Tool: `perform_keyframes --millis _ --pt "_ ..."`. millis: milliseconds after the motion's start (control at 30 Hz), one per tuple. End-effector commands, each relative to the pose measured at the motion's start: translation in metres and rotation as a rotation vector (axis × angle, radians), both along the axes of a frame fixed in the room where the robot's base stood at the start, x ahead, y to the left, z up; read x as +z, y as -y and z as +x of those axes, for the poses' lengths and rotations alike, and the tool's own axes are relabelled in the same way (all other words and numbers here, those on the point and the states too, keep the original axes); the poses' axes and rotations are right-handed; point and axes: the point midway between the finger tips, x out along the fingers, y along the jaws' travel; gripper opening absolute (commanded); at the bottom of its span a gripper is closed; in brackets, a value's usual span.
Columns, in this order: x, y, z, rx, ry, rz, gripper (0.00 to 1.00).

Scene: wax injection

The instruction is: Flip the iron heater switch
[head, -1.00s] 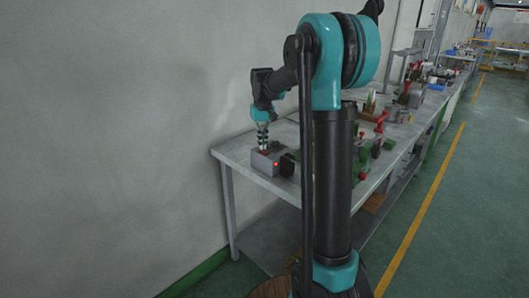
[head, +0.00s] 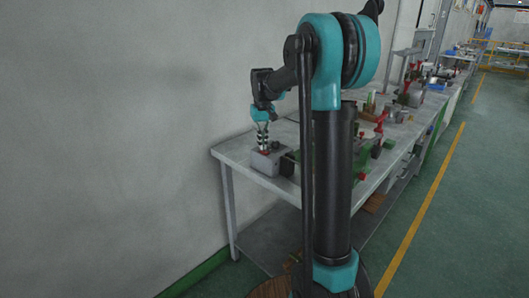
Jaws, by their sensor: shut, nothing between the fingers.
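A small grey box (head: 266,164), which looks like the iron heater, sits near the left end of the table. A small reddish spot (head: 265,152) shows on its top and may be the switch. My gripper (head: 264,148) points down over the top of the box, shut and empty, with its fingertips at or just above the spot. I cannot tell whether they touch it. No red light shows on the front of the box. A dark part (head: 287,166) is at its right side.
The grey table (head: 238,157) runs along the wall into the distance. Green and red tools (head: 377,140) and other equipment stand farther along it. Bare tabletop lies left of the box. The green floor (head: 440,230) at right is clear.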

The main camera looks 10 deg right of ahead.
Motion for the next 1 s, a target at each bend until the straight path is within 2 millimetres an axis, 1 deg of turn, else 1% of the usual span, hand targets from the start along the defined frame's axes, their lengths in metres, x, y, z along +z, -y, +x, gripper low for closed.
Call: perform_keyframes --millis 700,833,1000 --pt "0.052 0.000 0.000 0.000 0.000 0.000 0.00" --pt "0.059 0.000 0.000 0.000 0.000 0.000 0.00" --pt "0.061 0.000 0.000 0.000 0.000 0.000 0.00"
